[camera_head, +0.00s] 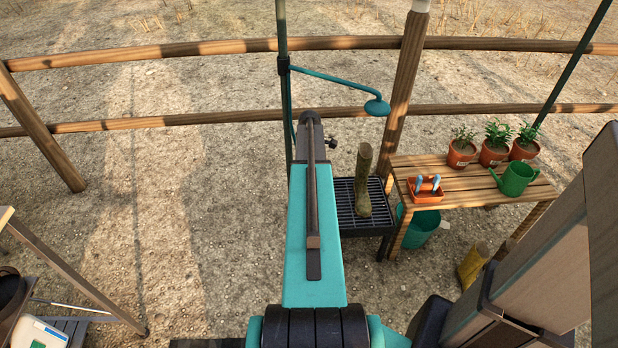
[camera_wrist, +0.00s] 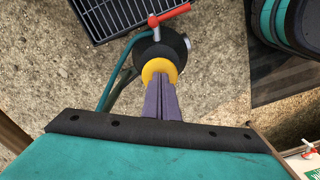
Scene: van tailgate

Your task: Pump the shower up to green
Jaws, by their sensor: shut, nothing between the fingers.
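In the wrist view a dark round pump body (camera_wrist: 181,47) stands on the gravel, with a yellow disc (camera_wrist: 160,70) at its near side. My gripper's purple fingers (camera_wrist: 161,80) are shut, empty, and reach to the yellow disc; I cannot tell whether they touch it. A pale round fitting (camera_wrist: 188,43), possibly the gauge, sits on the pump's right side; no needle or colour is readable. A red T-shaped handle (camera_wrist: 168,15) is just above. In the head view the teal shower head (camera_head: 377,106) hangs from its pipe. My arm hides the pump and gripper there.
A black grate (camera_head: 347,214) holds a boot (camera_head: 364,185), right of my arm. A wooden bench (camera_head: 464,181) carries potted plants (camera_head: 495,141), a watering can (camera_head: 515,178) and an orange tool tray (camera_head: 426,195). A teal hose (camera_wrist: 117,68) runs beside the pump.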

